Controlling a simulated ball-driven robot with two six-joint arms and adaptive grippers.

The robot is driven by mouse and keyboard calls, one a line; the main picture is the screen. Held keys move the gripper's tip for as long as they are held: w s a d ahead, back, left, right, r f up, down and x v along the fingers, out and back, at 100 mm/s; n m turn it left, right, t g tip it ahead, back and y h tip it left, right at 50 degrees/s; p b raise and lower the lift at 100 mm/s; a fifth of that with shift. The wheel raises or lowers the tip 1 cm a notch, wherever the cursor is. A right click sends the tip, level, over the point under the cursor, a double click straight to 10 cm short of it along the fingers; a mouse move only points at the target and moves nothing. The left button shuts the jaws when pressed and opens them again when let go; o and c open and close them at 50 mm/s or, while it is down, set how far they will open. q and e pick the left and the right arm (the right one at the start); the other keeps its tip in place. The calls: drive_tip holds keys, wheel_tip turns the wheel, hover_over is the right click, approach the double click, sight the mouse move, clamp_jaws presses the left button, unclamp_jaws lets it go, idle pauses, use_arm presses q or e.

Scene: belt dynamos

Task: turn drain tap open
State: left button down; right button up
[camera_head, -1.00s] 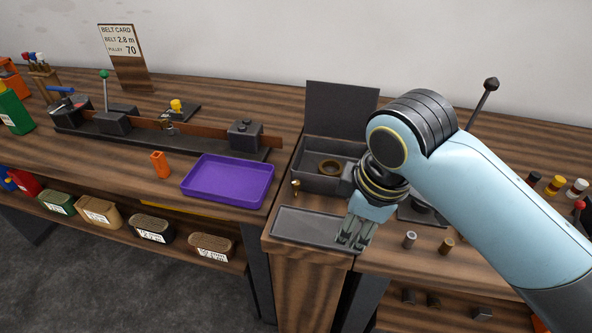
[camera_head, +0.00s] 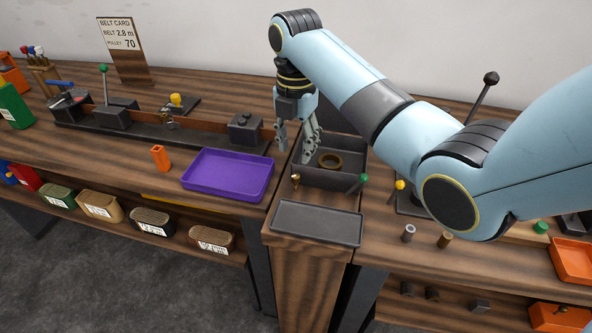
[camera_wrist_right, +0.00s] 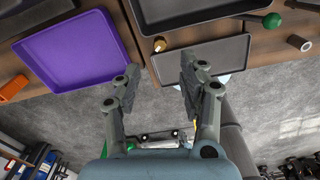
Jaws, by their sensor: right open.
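The drain tap is a small brass fitting (camera_head: 295,181) at the front left corner of the dark grey tub (camera_head: 335,180); it also shows in the right wrist view (camera_wrist_right: 159,44). My right gripper (camera_head: 297,150) is open and points down over the tub's left end, with its fingers apart and nothing between them. In the right wrist view the open fingers (camera_wrist_right: 160,78) lie either side of the tap's line, apart from it. The tap's fine shape is too small to read. My left gripper is not in view.
A flat grey tray (camera_head: 316,224) lies before the tub, and a purple tray (camera_head: 228,176) stands to its left. A green-knobbed lever (camera_head: 358,183) juts at the tub's front right. A brass-coloured ring (camera_head: 330,161) lies inside the tub.

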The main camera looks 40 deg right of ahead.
sight(296, 175)
wheel_tip(296, 175, down, 8)
drive_tip(key=shift+r, duration=0.1)
clamp_jaws()
idle(0.4)
